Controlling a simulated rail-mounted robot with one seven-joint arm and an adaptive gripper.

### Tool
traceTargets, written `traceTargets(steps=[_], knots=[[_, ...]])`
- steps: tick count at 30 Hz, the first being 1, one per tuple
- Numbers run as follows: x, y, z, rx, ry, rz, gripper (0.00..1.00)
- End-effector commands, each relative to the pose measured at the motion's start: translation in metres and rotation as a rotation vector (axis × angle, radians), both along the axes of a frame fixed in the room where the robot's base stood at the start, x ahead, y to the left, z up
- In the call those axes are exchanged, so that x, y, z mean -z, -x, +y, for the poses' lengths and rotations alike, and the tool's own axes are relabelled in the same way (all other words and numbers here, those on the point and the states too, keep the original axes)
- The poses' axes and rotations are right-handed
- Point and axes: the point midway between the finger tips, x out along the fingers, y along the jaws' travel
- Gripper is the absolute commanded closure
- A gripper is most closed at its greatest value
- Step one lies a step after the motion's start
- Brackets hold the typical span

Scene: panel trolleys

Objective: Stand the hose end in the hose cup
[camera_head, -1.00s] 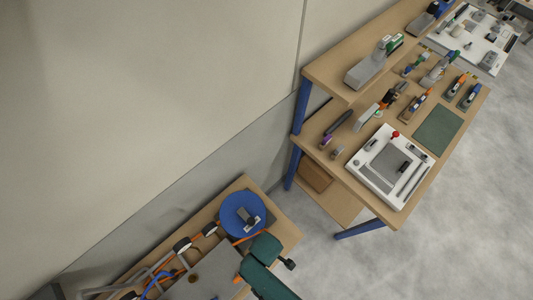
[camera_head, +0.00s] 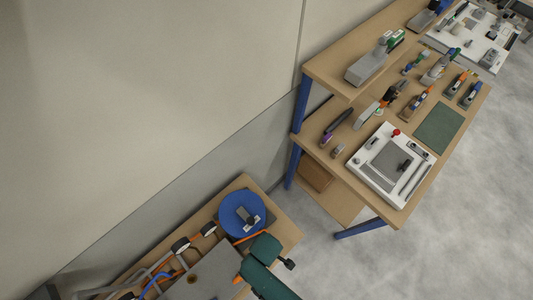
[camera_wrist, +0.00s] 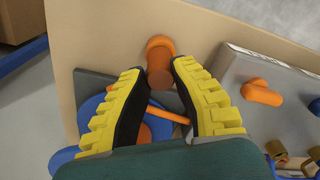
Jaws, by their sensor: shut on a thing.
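My gripper (camera_wrist: 158,70), with yellow-and-black fingers, is shut on the orange hose end (camera_wrist: 160,52) in the wrist view. The hose end sits between the fingertips, its brownish round end facing the camera. A thin orange length (camera_wrist: 172,115) runs between the fingers over a blue round reel (camera_wrist: 92,107). In the head view the reel (camera_head: 236,208) is on the low bench, and the dark green gripper body (camera_head: 264,250) is just below it; the fingertips are hidden there. I cannot make out the hose cup for certain.
A grey panel (camera_wrist: 232,75) with an orange peg (camera_wrist: 262,95) lies right of the gripper in the wrist view. In the head view a second bench (camera_head: 325,115) carries tools and a white tray (camera_head: 375,182).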

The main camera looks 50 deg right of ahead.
Motion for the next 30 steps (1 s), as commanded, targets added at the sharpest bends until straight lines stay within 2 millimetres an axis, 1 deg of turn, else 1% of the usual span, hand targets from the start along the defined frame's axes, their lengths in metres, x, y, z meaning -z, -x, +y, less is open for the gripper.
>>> traceTargets(steps=[4, 5, 6, 8, 9, 17, 20, 30], knots=[[0.004, 0.000, 0.000, 0.000, 0.000, -0.001, 1.00], [0.004, -0.001, 0.000, 0.000, 0.001, -0.001, 0.71], [0.003, -0.001, 0.000, 0.000, 0.000, -0.001, 0.63], [0.003, 0.000, 0.000, 0.000, 0.000, -0.001, 0.52], [0.003, 0.000, 0.000, 0.000, 0.000, -0.001, 0.51], [0.003, 0.000, 0.000, 0.000, 0.000, 0.000, 0.51], [-0.004, 0.000, 0.000, 0.000, 0.000, 0.000, 0.51], [-0.035, 0.000, 0.000, 0.000, 0.000, 0.000, 0.51]])
